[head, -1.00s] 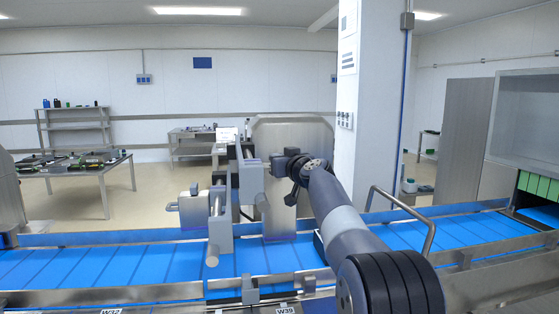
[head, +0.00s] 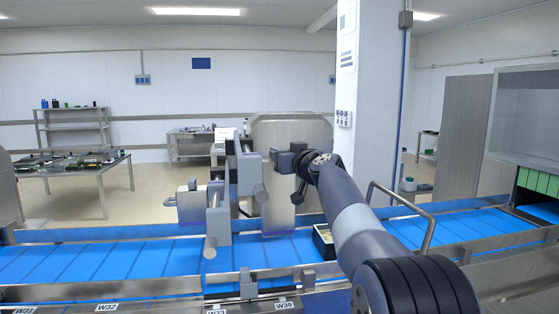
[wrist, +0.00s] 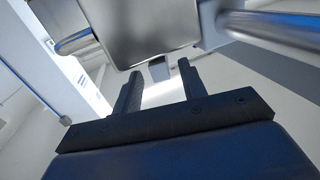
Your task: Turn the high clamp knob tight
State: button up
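The upper clamp (head: 249,174) is a grey block high on the guide frame beside the conveyor. A grey lever-like part (head: 262,194) hangs at its right side and looks like the high clamp knob. My gripper (head: 277,157) is just right of the clamp, at about its height; contact cannot be told there. In the wrist view my gripper (wrist: 160,73) has its two dark fingers apart. A small grey piece (wrist: 159,71) shows at the gap between the fingertips, below a large metal block (wrist: 150,30). The fingers do not visibly press on it. A lower clamp (head: 217,212) stands left of the upper one.
The blue conveyor (head: 110,265) runs across the front with metal rails. A black tray (head: 322,241) sits on the belt, partly behind my arm. A bent metal handle (head: 428,235) rises at the right. A white pillar (head: 350,100) stands behind my arm.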

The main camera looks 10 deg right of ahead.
aim_at(278, 149)
jog(key=b+v, duration=0.2)
jog(key=v, duration=0.4)
jog(key=shift+s, duration=0.35)
jog(key=shift+d, duration=0.1)
jog(key=p+x, duration=0.4)
jog(key=x, duration=0.5)
jog(key=shift+w+r+p, duration=0.15)
jog(key=shift+w+p, duration=0.2)
jog(key=shift+w+a, duration=0.2)
jog(key=shift+w, duration=0.4)
jog(key=shift+s, duration=0.1)
